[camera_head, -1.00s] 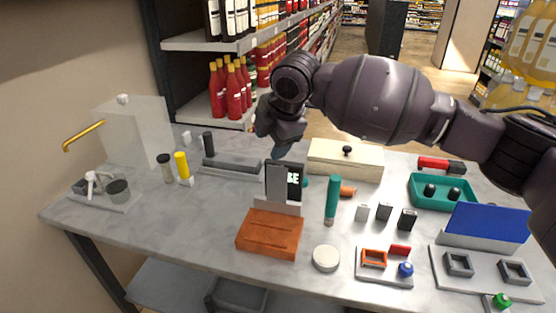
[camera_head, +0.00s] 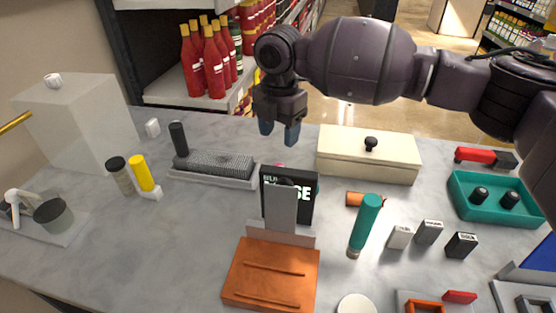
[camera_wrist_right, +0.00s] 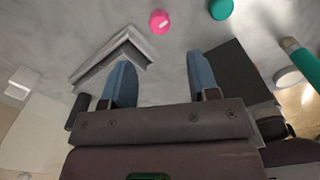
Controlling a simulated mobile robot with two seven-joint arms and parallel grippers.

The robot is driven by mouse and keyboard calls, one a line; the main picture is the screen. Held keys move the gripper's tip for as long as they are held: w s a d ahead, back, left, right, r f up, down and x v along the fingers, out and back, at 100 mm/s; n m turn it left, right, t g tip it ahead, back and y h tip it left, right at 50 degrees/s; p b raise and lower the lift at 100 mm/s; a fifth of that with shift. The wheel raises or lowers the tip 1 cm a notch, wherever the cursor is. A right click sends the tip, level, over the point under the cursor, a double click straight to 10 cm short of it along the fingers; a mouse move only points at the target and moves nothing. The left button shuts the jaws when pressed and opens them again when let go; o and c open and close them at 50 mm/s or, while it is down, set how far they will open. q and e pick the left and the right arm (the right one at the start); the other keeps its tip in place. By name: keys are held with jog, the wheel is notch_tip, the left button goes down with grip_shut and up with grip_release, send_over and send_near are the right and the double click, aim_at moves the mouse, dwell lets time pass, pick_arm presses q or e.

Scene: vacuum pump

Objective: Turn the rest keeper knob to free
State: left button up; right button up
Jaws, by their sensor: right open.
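My right gripper (camera_head: 279,131) is open and empty, pointing down above the table behind the black panel (camera_head: 270,184). Its two blue fingers also show apart in the right wrist view (camera_wrist_right: 160,65). The panel has partly hidden white lettering and stands behind an orange block (camera_head: 271,274) with a grey upright plate (camera_head: 281,207). A pink round knob (camera_wrist_right: 159,21) lies beyond the fingertips in the right wrist view, with a teal round piece (camera_wrist_right: 221,8) beside it. In the head view the panel hides most of both. No label shows which one is the rest keeper knob.
A grey tray with a dark textured pad (camera_head: 214,164) lies left of the panel. A cream box with a black knob (camera_head: 367,156) stands right of the gripper.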

aim_at(279, 163)
notch_tip(279, 163, down, 8)
jog(key=shift+r+b, duration=0.25)
jog(key=shift+b, duration=0.35)
jog(key=shift+f, duration=0.8)
